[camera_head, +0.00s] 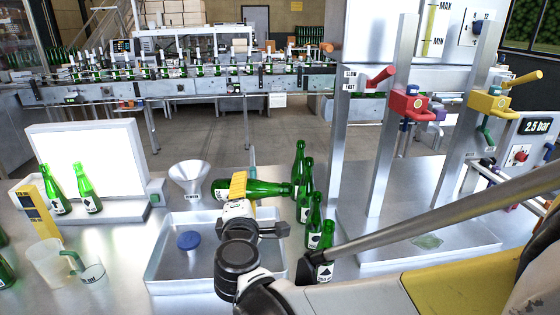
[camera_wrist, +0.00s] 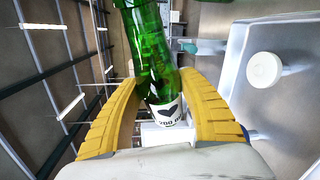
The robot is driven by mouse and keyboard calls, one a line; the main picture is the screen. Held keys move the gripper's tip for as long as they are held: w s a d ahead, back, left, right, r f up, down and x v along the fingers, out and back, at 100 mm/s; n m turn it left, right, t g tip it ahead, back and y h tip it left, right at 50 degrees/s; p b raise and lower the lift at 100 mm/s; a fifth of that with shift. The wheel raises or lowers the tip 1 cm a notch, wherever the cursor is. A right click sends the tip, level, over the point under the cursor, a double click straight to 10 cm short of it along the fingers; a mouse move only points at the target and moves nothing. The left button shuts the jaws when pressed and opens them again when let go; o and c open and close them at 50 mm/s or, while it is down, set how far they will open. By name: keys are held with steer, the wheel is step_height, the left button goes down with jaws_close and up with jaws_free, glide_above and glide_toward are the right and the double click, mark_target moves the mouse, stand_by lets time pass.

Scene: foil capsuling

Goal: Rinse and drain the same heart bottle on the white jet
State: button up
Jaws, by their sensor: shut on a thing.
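The green heart bottle (camera_head: 265,189) lies roughly level in my gripper (camera_head: 238,187), its label end to the left. In the wrist view, the bottle (camera_wrist: 148,45) is between the two yellow fingers (camera_wrist: 155,115), with a dark heart on its white label (camera_wrist: 167,112). The fingers are closed on it. It is held above the back of a shallow steel basin (camera_head: 165,270). A white round piece (camera_wrist: 265,69) shows in the wrist view, apart from the bottle; I cannot tell if it is the white jet. A blue round piece (camera_head: 189,240) sits in the basin.
Several green bottles (camera_head: 313,228) stand close to the basin's right side. A steel funnel (camera_head: 190,176) stands behind it. Left are a lit white panel (camera_head: 100,160) with two bottles and a clear jug (camera_head: 47,262). Upright stations with red (camera_head: 408,103) and yellow (camera_head: 490,103) heads stand right.

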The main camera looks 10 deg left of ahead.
steer(key=n, duration=0.1)
steer(key=n+g+p, duration=0.1)
steer(key=n+h+p, duration=0.1)
steer(key=shift+a+r, duration=0.1)
steer(key=shift+r, duration=0.15)
steer(key=n+g+h+p, duration=0.1)
steer(key=n, duration=0.1)
steer(key=shift+n, duration=0.4)
steer(key=n+g+h+p, duration=0.1)
steer(key=n+h, duration=0.1)
steer(key=n, duration=0.1)
steer(key=shift+f, duration=0.2)
steer(key=n+h, duration=0.2)
steer(key=shift+n, duration=0.3)
steer(key=shift+f, duration=0.1)
